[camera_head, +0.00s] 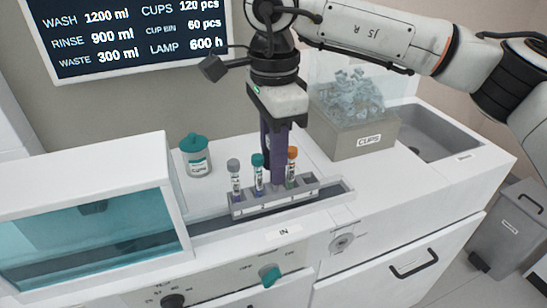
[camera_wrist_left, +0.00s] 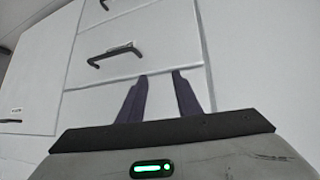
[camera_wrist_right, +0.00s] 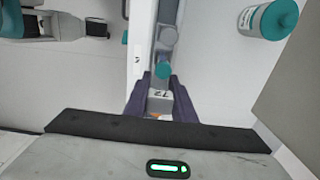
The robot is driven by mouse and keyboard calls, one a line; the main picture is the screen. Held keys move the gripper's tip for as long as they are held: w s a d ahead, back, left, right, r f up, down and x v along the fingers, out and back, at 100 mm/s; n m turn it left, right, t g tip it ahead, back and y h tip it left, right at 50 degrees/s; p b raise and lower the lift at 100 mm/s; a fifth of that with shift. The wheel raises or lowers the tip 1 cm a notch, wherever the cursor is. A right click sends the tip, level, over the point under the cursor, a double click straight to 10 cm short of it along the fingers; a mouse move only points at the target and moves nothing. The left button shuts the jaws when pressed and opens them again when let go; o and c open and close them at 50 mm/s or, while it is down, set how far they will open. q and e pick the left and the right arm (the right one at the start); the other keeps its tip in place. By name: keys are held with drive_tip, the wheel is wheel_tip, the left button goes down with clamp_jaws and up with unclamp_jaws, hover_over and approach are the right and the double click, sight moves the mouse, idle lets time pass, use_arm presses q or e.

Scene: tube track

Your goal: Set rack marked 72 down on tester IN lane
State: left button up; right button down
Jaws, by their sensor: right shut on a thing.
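A grey rack (camera_head: 265,206) holds capped tubes: a grey-capped tube (camera_head: 234,178), a teal-capped tube (camera_head: 258,172) and an orange-capped tube (camera_head: 292,166). My right gripper (camera_head: 278,178) comes down from above and is shut on the rack. In the right wrist view the rack's marking 72 (camera_wrist_right: 160,94) shows between the fingers. The rack is over the lane (camera_head: 340,192), lined up along it, beside the IN label (camera_head: 284,232); I cannot tell if it touches the lane floor. My left gripper (camera_wrist_left: 162,97) is open and empty in the left wrist view, facing white drawers.
A teal-windowed tester housing (camera_head: 90,215) stands at the lane's left end. A teal-lidded jar (camera_head: 195,156) is behind the lane. A CUPS bin (camera_head: 355,130) and a sink (camera_head: 430,130) are at the right. Knobs (camera_head: 270,273) are on the front panel.

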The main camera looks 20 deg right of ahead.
drive_tip(key=shift+f, duration=0.15)
idle(0.4)
drive_tip(key=shift+f, duration=0.1)
drive_tip(key=shift+f+b, duration=0.2)
drive_tip(key=shift+b, duration=0.1)
drive_tip(key=shift+f+b, duration=0.3)
drive_tip(key=shift+f, duration=0.05)
idle(0.4)
drive_tip(key=c, duration=1.4)
unclamp_jaws()
wheel_tip(320, 180, up, 10)
drive_tip(key=shift+r, duration=0.15)
